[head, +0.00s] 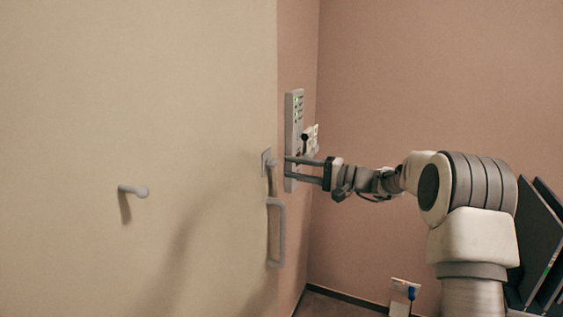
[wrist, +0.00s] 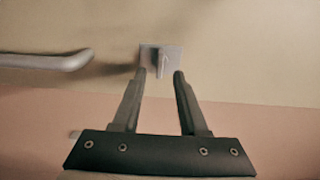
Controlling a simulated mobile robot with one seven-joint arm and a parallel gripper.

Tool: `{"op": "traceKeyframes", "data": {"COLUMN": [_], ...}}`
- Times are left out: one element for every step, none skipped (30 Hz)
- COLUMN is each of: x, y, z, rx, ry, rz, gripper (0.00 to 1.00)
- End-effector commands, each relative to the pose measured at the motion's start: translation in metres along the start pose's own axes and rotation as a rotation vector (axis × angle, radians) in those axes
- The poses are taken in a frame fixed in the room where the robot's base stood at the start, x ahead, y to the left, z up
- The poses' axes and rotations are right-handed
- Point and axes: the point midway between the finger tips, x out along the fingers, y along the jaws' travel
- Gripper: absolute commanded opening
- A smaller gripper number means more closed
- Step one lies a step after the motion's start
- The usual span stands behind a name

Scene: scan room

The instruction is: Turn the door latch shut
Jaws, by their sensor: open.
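The door latch is a small grey lever (head: 271,165) on a square plate (head: 265,160), near the right edge of the cream door (head: 150,70). In the wrist view the latch lever (wrist: 161,64) stands out from its plate (wrist: 173,53). My gripper (head: 288,169) reaches in from the right at latch height. In the wrist view its two fingers (wrist: 160,76) are open, with the lever between or just beyond their tips. I cannot tell whether either finger touches it.
A grey pull handle (head: 280,232) is just below the latch; it also shows in the wrist view (wrist: 45,62). A round-ended peg (head: 134,190) sticks out of the door at left. A wall panel (head: 294,118) is behind my gripper. A socket with a blue plug (head: 410,293) is low on the pink wall.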

Motion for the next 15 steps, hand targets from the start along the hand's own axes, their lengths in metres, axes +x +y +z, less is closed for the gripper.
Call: {"op": "traceKeyframes", "data": {"x": [0.010,0.015,0.020,0.024,0.027,0.031,0.033,0.035,0.037,0.038,0.039,0.039,0.040,0.040,0.040], "y": [-0.002,-0.002,-0.002,-0.002,-0.001,-0.001,-0.001,-0.001,-0.001,-0.001,-0.001,0.000,0.000,0.000,0.000], "z": [0.001,0.001,0.000,0.000,0.001,0.000,0.000,0.000,0.000,0.000,0.000,0.000,0.000,0.000,0.000], "rx": [0.000,0.000,-0.001,0.000,0.000,0.000,-0.001,-0.001,-0.001,-0.001,-0.001,-0.001,-0.001,-0.001,-0.001], "ry": [-0.003,-0.003,-0.001,-0.002,-0.002,-0.002,-0.001,-0.001,0.000,0.000,0.000,0.000,0.001,0.001,0.001], "rz": [0.000,-0.001,0.000,0.000,0.000,0.000,0.000,0.000,0.000,0.000,0.000,0.000,0.000,0.000,0.000], "gripper": [0.42,0.42,0.42,0.42,0.42,0.42,0.42,0.42,0.42,0.42,0.42,0.42,0.42,0.42,0.42]}}
